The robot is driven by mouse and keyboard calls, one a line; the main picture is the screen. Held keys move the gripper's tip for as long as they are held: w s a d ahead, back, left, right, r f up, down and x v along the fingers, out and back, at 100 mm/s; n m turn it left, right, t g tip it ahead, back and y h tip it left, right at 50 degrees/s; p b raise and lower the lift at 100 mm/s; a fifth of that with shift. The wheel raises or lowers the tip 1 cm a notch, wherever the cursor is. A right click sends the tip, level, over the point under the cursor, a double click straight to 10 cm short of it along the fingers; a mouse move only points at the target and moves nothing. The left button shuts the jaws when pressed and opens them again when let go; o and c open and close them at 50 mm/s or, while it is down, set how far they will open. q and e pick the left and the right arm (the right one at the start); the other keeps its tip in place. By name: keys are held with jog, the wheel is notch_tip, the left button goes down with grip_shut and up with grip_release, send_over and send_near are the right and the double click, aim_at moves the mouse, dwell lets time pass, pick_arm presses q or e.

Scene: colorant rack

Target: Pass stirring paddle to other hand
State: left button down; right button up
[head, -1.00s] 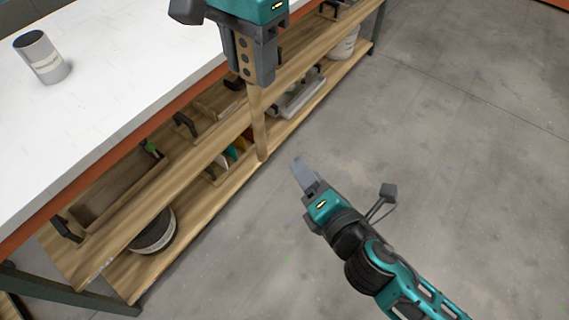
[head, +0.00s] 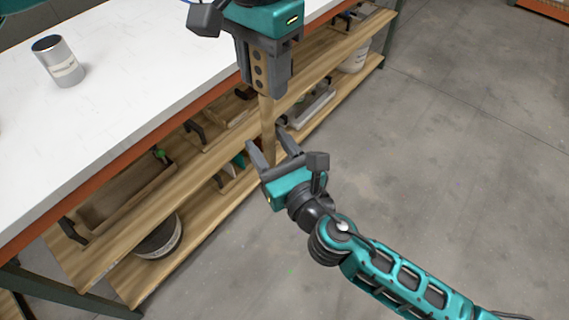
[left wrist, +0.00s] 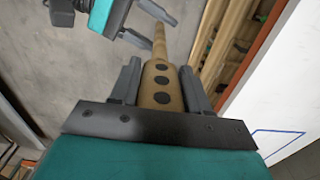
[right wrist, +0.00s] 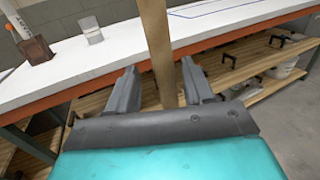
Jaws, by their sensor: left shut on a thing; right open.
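The wooden stirring paddle (head: 266,115) hangs roughly upright beside the bench. My left gripper (head: 265,88) is shut on its upper, wider part with dark holes; this part also shows between the fingers in the left wrist view (left wrist: 162,88). My right gripper (head: 270,148) is open near the paddle's lower part. In the right wrist view the paddle (right wrist: 157,45) comes down between my right fingers (right wrist: 160,88). No finger of my right gripper clearly touches it. The right gripper also shows past the shaft in the left wrist view (left wrist: 158,30).
A white-topped bench (head: 130,90) stands at the left, with a metal can (head: 60,62) on it. Its lower wooden shelves hold a tray (head: 120,195), a round tub (head: 160,238) and a white bucket (head: 354,56). Grey floor (head: 460,170) is clear at the right.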

jog(key=shift+x, duration=1.95)
jog(key=shift+s+a, duration=0.1)
jog(key=c, duration=0.9)
pick_arm(q)
jog(key=c, duration=0.8)
grip_release()
pick_arm(e)
grip_shut()
pick_arm(q)
jog(key=o, duration=0.3)
jog(key=shift+o, duration=0.2)
jog(key=shift+r, duration=0.15)
